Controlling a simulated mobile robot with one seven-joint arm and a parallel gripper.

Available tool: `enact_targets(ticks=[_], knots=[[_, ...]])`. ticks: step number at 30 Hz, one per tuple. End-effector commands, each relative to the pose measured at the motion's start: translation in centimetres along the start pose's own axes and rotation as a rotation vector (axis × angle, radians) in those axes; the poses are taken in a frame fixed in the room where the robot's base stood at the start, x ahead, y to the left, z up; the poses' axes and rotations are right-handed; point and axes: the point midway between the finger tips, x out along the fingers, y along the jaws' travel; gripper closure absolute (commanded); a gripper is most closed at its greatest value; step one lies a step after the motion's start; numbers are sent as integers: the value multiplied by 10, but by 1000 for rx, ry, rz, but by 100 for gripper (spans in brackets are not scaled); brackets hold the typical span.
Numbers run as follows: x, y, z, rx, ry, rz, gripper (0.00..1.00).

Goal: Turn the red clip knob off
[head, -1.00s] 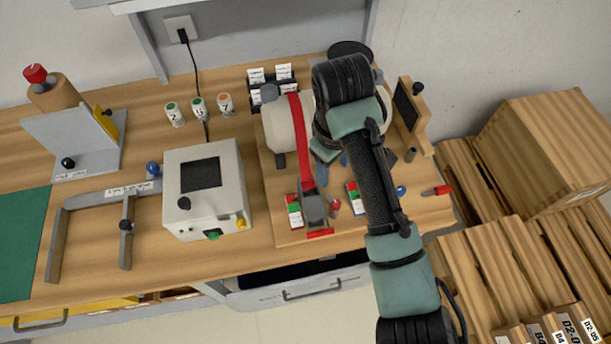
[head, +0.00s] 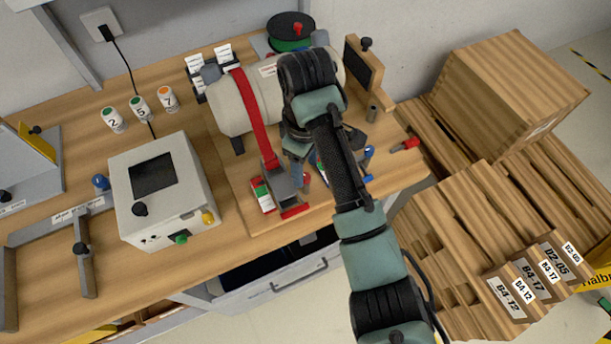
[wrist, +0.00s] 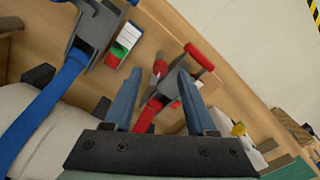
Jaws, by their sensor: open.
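The red strap (head: 254,120) runs over a pale cylinder down to a grey clip (head: 283,184) with a red handle bar (head: 296,211). In the head view my arm hides most of the fingers.
A red-green label block (head: 262,195) sits left of the red clip. A blue strap (wrist: 45,100) and its clip lie close on the other side. A white box with a screen (head: 162,190) stands left. Wooden crates (head: 500,90) stand right of the bench.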

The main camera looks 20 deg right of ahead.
Motion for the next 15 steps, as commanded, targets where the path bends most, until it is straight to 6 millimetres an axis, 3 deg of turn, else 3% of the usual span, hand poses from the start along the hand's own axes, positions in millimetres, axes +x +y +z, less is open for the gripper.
enact_targets(ticks=[6, 15], knots=[[18, 0, 0, 0, -2, -1, 44], [21, 0, 0, 0, -1, 0, 44]])
